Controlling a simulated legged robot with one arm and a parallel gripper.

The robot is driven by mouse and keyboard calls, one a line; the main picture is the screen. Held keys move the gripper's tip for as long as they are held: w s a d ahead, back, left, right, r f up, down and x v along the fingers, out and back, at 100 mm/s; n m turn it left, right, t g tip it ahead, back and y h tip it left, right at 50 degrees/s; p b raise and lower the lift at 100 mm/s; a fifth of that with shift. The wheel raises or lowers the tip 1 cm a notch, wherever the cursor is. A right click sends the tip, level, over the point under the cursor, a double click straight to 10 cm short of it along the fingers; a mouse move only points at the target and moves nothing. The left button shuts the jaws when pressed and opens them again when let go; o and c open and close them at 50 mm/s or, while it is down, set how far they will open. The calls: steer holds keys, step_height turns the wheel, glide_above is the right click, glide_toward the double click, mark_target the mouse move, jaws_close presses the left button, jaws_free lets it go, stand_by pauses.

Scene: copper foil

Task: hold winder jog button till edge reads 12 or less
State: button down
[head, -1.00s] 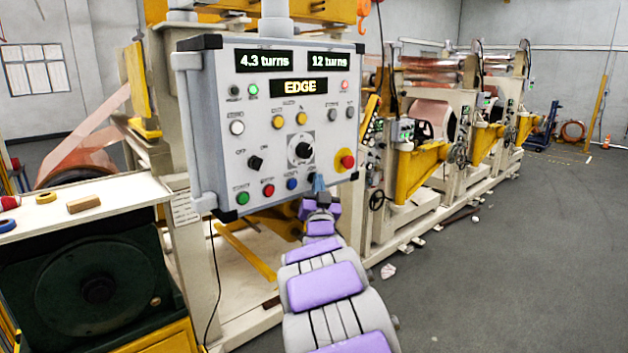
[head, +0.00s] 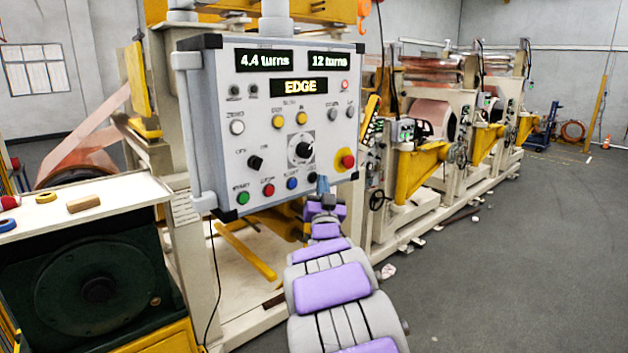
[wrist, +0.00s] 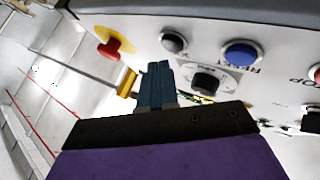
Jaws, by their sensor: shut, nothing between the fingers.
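The winder control panel (head: 222,120) hangs at centre in the head view. Its left display (head: 264,60) reads 4.4 turns, its right display (head: 329,62) reads 12 turns, and a lower display (head: 299,87) reads EDGE. The bottom row ends at the right with a black button (head: 312,178); its label is unreadable. That button shows in the wrist view (wrist: 173,42), beside the blue RESET button (wrist: 241,53). My gripper (head: 322,184) is shut and empty at the panel's lower edge. Its blue fingertips (wrist: 157,68) appear close beside the black button; contact cannot be told.
A red emergency stop with a yellow base (head: 346,160) sits just above and right of my gripper; it also shows in the wrist view (wrist: 115,43). A dial (head: 302,149) is above the bottom row. Yellow-armed winder machines stand behind right.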

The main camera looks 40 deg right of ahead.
stand_by(0.3)
steer(key=s, duration=0.5)
steer(key=shift+d, duration=0.2)
steer(key=shift+f, duration=0.1)
stand_by(0.4)
